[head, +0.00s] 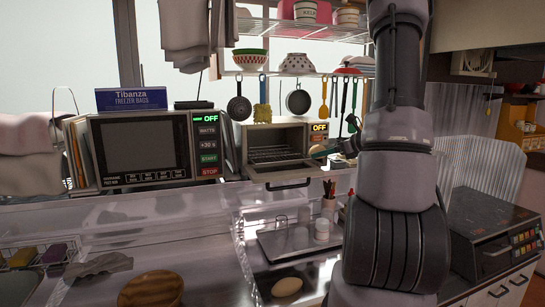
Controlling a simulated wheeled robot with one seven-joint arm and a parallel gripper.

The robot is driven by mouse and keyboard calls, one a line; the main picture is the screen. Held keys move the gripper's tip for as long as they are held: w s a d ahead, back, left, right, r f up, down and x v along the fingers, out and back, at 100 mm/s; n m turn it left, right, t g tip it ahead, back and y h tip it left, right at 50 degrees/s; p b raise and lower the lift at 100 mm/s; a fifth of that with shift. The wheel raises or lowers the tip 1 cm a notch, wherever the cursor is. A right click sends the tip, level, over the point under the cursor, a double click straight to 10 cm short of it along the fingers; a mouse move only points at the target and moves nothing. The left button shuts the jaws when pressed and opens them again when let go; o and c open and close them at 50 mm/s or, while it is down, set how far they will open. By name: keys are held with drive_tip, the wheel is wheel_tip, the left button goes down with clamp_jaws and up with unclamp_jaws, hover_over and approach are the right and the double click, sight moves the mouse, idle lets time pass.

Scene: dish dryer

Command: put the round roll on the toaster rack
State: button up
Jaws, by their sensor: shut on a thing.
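The toaster (241,143) stands on the shelf in the middle of the head view. Its door (290,177) is folded down, and its wire rack (274,155) shows inside, with nothing seen on it. My gripper (321,150) is just right of the toaster's opening, small and partly hidden by my arm. It is shut on a small tan thing, which looks like the round roll (317,150). The roll is outside the toaster, near the right edge of its opening. An oval bread roll (287,287) lies on the lower counter.
A microwave (140,148) stands left of the toaster. A wooden bowl (151,289) is at lower left. My arm blocks the right middle.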

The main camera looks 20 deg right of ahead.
hover_over(285, 158)
drive_tip(key=s, duration=0.1)
drive_tip(key=shift+r, duration=0.15)
drive_tip(key=shift+w+a, duration=0.25)
drive_tip(key=shift+w, duration=0.15)
drive_tip(key=shift+s+d+f, duration=0.1)
drive_tip(key=shift+f, duration=1.7)
drive_tip(key=shift+f, duration=0.15)
drive_tip(key=o, duration=1.2)
drive_tip(key=shift+o, duration=0.3)
